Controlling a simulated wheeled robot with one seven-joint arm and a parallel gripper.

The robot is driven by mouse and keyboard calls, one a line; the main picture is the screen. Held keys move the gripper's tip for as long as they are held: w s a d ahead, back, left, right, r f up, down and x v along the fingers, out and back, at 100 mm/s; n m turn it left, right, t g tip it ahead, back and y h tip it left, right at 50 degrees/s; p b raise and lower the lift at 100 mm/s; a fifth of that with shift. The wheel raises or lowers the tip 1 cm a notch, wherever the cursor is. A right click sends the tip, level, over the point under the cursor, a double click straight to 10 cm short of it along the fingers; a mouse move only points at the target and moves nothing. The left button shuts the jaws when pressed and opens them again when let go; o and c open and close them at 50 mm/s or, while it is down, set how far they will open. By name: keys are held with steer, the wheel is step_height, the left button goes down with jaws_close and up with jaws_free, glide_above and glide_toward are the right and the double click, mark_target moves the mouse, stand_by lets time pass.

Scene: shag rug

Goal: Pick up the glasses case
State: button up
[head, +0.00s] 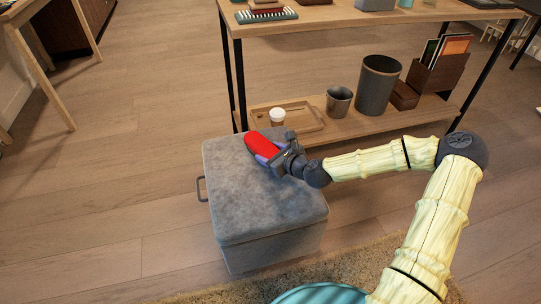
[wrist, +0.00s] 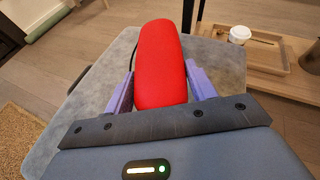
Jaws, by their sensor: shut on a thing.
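The glasses case is a long, rounded red case (head: 257,144) at the far edge of a grey ottoman in the head view. In the wrist view the red case (wrist: 161,65) lies lengthwise between the two purple fingers. My gripper (head: 268,153) is shut on its near part, and it also shows in the wrist view (wrist: 160,92). The case's far end sticks out beyond the fingers. I cannot tell whether the case still touches the ottoman top.
The grey ottoman (head: 262,205) has a side handle.

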step_height(320, 180, up, 4)
steer(key=shift+f+p, duration=0.1)
steer(key=shift+p, duration=0.6)
